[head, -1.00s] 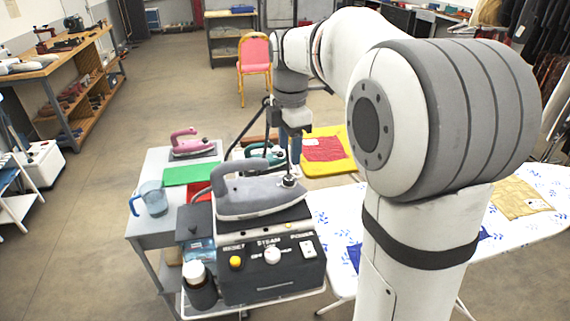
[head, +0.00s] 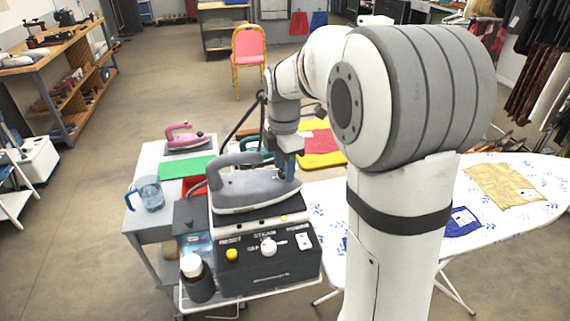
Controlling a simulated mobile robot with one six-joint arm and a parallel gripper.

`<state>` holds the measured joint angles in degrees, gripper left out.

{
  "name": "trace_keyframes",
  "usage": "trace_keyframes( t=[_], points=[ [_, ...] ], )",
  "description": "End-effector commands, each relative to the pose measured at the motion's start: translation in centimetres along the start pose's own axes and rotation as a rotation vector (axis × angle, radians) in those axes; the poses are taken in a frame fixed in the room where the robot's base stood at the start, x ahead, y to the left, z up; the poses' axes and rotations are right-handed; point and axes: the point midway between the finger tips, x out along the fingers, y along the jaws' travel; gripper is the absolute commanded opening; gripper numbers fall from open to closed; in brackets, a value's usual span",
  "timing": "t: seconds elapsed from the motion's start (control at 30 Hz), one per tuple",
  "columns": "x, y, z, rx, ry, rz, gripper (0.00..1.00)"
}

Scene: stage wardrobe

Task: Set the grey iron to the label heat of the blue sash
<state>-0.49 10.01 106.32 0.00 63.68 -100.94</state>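The grey iron (head: 238,190) rests on top of a dark steam station in the middle of the head view. My gripper (head: 290,172) points down at the right end of the iron, where its dial sits. The gripper covers the dial, so its setting is hidden. I cannot tell whether the fingers touch the dial or are shut on it. A blue cloth (head: 464,222) with a white label, perhaps the blue sash, lies on the ironing board, partly behind my arm. The label is too small to read.
The steam station (head: 268,272) has a yellow button, a knob and a switch. The grey cart (head: 150,222) also carries a pink iron (head: 186,136), a green cloth (head: 184,168) and a jug (head: 152,194). A tan cloth (head: 505,184) lies on the ironing board (head: 550,188).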

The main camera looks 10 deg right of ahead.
Motion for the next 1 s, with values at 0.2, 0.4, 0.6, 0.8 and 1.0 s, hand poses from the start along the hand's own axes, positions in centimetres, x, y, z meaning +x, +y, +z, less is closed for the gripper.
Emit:
trace_keyframes(
  t=[0.2, 0.4, 0.6, 0.8, 1.0],
  points=[
    [-0.02, 0.00, 0.03, 0.001, 0.000, 0.000, 0.27],
    [-0.03, -0.01, 0.05, 0.001, 0.000, 0.000, 0.10],
    [-0.03, -0.01, 0.07, 0.006, 0.000, 0.000, 0.05],
    [-0.03, 0.00, 0.09, 0.052, 0.000, 0.001, 0.05],
    [-0.02, 0.00, 0.11, 0.170, 0.000, 0.001, 0.05]
  ],
)
